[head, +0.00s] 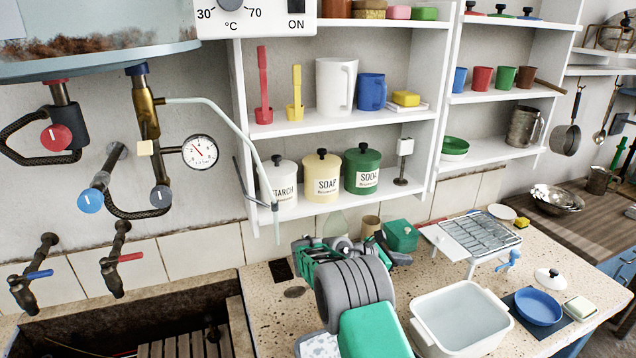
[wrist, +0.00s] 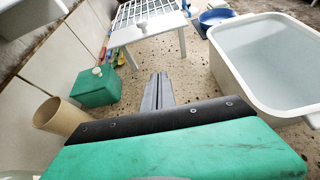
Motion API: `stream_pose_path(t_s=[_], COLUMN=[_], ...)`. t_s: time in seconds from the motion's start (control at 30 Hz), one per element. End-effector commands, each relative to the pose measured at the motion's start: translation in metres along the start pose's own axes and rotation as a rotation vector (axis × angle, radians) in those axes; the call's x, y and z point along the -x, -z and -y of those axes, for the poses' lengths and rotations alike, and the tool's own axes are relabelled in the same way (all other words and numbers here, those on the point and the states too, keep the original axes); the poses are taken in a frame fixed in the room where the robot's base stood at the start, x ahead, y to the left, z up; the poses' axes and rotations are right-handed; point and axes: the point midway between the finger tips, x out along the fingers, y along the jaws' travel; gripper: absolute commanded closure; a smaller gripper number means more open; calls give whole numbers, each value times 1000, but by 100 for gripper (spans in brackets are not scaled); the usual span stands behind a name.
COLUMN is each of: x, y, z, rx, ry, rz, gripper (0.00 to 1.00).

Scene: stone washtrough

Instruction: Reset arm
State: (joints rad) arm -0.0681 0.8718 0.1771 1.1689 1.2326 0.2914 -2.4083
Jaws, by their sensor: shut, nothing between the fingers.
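My gripper (wrist: 158,90) shows in the wrist view as two grey fingers lying together, shut and empty. They point out over the speckled stone counter (wrist: 190,80), between a green lidded box on the left and a white basin on the right. In the head view my green and grey arm reaches up from the bottom middle over the counter (head: 265,310). The fingertips cannot be made out there.
The white basin (head: 416,328) with pale liquid stands right of my arm. The green box (head: 401,236), a beige cup (wrist: 62,116) and a wire rack on legs (head: 480,243) stand close by. Shelves with canisters (head: 322,178) rise behind. A dark trough (head: 110,325) lies left.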

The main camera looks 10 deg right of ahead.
Motion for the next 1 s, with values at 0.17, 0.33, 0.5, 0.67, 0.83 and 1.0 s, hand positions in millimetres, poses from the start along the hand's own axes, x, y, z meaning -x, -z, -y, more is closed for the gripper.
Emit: stream_pose_path(t_s=[0.17, 0.33, 0.5, 0.67, 0.83, 1.0], x=[42, 96, 157, 214, 268, 297], y=[-26, -34, -31, -15, 14, 40], z=[2, 27, 74, 134, 208, 256], rx=[-368, -734, -1054, -1303, -1503, -1606], ry=[-58, -30, 88, 276, 529, 712], rz=[-206, -452, -683, -865, -988, -1022], gripper=[100, 100, 100, 100, 100, 100])
